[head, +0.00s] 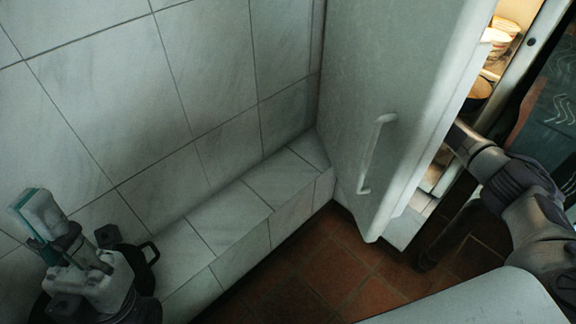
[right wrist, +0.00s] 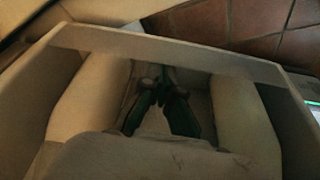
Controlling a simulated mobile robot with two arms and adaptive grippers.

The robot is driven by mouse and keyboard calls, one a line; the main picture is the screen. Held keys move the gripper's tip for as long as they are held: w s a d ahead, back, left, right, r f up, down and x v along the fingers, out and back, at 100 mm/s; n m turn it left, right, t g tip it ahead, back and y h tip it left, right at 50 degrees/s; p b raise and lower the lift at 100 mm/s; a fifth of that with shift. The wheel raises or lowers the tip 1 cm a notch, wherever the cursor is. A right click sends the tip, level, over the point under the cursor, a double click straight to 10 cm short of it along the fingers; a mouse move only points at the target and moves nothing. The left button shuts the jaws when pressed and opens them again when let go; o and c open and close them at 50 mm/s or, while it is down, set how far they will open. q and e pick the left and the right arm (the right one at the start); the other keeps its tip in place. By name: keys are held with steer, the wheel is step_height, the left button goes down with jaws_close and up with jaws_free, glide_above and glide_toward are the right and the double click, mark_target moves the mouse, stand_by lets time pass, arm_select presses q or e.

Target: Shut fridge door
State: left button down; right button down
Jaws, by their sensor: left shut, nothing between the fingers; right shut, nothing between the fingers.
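The pale fridge door (head: 385,75) stands open, with its white bar handle (head: 377,155) on the face toward me. The lit fridge inside (head: 497,45) shows past the door's edge at the upper right. My right arm reaches in from the right, behind the door edge, and the door hides its gripper in the head view. In the right wrist view my right gripper (right wrist: 162,105) is shut and empty, pointing into a pale box-like space, perhaps a door shelf. My left gripper (head: 38,218) is shut and empty at the lower left, away from the door.
The reddish tiled floor (head: 320,270) below the door looks clear. Food items stand inside the fridge.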

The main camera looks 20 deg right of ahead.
steer(key=shift+d, duration=0.2)
steer(key=shift+r, duration=0.1)
stand_by(0.4)
